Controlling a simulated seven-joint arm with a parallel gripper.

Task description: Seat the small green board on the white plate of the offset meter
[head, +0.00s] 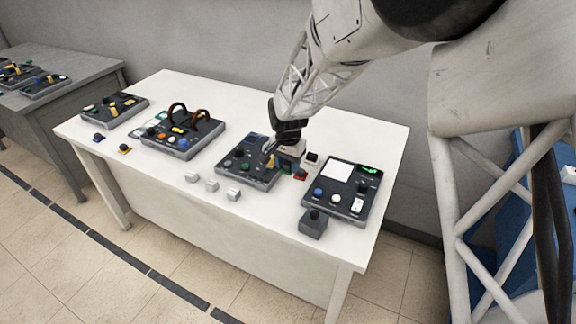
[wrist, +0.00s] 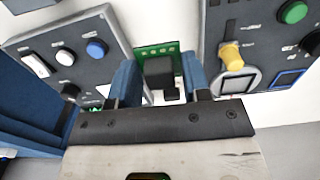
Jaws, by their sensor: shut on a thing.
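The small green board (wrist: 145,50) shows in the wrist view, with a black block (wrist: 159,72) on it. My gripper (wrist: 158,75) has its two blue fingers on either side of that block and is shut on the board's block. The meter (wrist: 75,60) is also at left in the wrist view.
A dark panel (head: 236,172) with a yellow lever stands left of my gripper. Small loose pieces (head: 301,175) lie between the two panels. A grey box (head: 313,224) stands before the meter. Several white cubes (head: 212,186) lie near the front edge.

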